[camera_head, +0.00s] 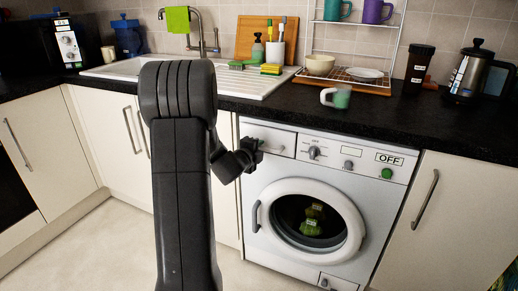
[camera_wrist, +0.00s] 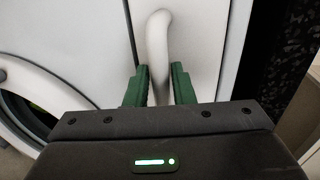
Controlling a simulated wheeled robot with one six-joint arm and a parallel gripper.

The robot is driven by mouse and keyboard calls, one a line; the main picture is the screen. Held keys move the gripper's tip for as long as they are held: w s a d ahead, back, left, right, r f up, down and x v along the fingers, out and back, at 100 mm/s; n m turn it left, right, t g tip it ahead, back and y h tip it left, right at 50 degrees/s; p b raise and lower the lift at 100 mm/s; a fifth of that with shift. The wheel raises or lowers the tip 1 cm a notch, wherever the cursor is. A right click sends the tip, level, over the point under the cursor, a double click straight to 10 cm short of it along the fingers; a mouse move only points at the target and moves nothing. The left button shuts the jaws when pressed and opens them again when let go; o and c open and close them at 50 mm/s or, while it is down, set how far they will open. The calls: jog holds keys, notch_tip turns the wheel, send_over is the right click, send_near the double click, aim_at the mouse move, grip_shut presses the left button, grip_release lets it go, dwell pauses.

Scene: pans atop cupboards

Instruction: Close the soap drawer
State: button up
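The white washing machine (camera_head: 352,166) stands under the counter, with the soap drawer (camera_head: 284,142) at the upper left of its front. My gripper (camera_head: 254,148) is at the drawer's front and hides part of it. In the wrist view the pale drawer front (camera_wrist: 196,32) carries a curved white handle (camera_wrist: 158,38). The two green fingers of my gripper (camera_wrist: 160,86) lie one on each side of the handle. The handle fills most of the space between them; whether they press on it cannot be made out. How far the drawer stands out is unclear.
The round machine door (camera_head: 310,220) is below the drawer and looks shut. White cupboards (camera_head: 455,210) flank the machine. The floor in front is partly visible and clear.

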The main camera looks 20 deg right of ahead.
jog(key=p+v, duration=0.1)
jog(key=v, duration=1.2)
jog(key=shift+s+d, duration=0.1)
jog(key=x, duration=1.1)
jog(key=shift+b, duration=0.4)
jog(key=shift+f, duration=0.15)
